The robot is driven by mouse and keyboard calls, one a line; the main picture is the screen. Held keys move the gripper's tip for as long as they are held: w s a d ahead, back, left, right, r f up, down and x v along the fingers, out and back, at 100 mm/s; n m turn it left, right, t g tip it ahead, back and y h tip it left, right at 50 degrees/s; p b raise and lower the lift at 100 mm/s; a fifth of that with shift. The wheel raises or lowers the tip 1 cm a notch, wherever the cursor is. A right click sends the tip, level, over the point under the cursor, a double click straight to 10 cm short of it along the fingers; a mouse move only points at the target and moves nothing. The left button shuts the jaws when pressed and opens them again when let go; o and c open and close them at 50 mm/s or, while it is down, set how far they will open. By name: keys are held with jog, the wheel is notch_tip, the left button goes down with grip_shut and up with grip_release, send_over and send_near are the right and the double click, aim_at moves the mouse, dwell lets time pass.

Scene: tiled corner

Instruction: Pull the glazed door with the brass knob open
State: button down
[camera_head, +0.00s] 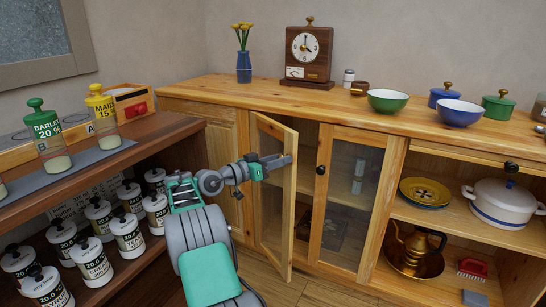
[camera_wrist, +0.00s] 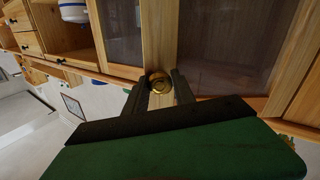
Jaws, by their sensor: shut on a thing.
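The glazed door (camera_head: 273,213) is in the cabinet's left-middle part in the head view. It stands partly open, swung outward, with a dark gap at its right edge. The brass knob (camera_wrist: 160,84) sits on the door's wooden frame (camera_wrist: 160,35) in the wrist view. My gripper (camera_wrist: 158,88) has its two fingers on either side of the knob and is shut on it. In the head view my gripper (camera_head: 278,163) is at the door's upper right side, and the knob is hidden there.
To the right is a second glazed door (camera_head: 343,205) with a dark knob (camera_head: 320,170), closed. A brown shelf (camera_head: 165,128) with several jars stands close on the left of my arm. Open shelves with a white pot (camera_head: 503,200) are at the right. Some floor (camera_head: 315,292) shows in front.

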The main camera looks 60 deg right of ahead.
jog(key=shift+a+f, duration=0.1)
dwell(0.3)
jog(key=c, duration=1)
grip_release()
jog(key=shift+c, duration=0.2)
